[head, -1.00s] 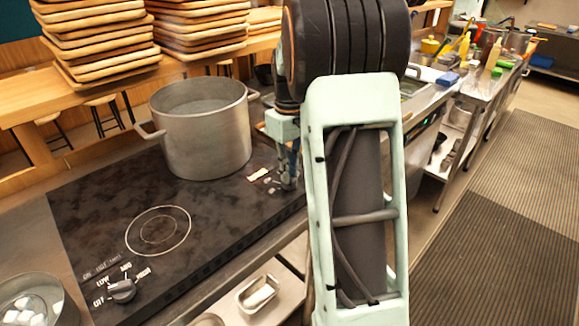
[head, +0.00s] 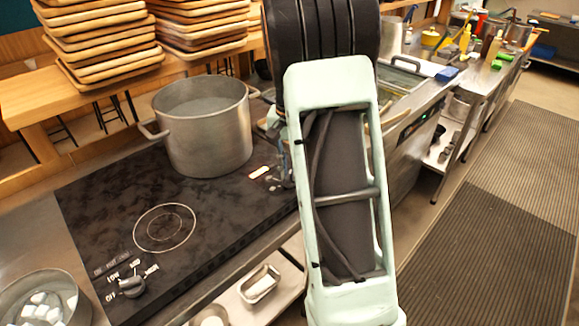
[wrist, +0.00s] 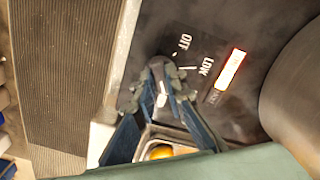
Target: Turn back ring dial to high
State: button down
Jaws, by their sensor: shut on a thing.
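The back ring dial (wrist: 157,70) is a dark knob on the black cooktop (head: 100,205), with white OFF and LOW labels beside it in the wrist view. My gripper (wrist: 160,84) has its blue-grey fingers closed around the dial. A small white mark shows between the fingers; I cannot tell exactly which setting it points to. A lit orange-edged indicator (wrist: 231,69) glows beside the labels and also shows in the head view (head: 259,172). In the head view my arm hides most of the gripper and the dial.
A large metal pot (head: 205,130) stands on the back ring, close to the dial. The front ring (head: 164,227) is bare, with its own dial (head: 131,287) at front left. A pan of white pieces (head: 45,300) sits at the left. Stacked trays (head: 105,45) stand behind.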

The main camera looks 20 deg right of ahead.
jog(key=shift+m+p, duration=0.35)
jog(key=shift+m, duration=0.75)
jog(key=c, duration=2)
grip_release()
jog(key=shift+o, duration=0.2)
notch_tip(320, 180, up, 12)
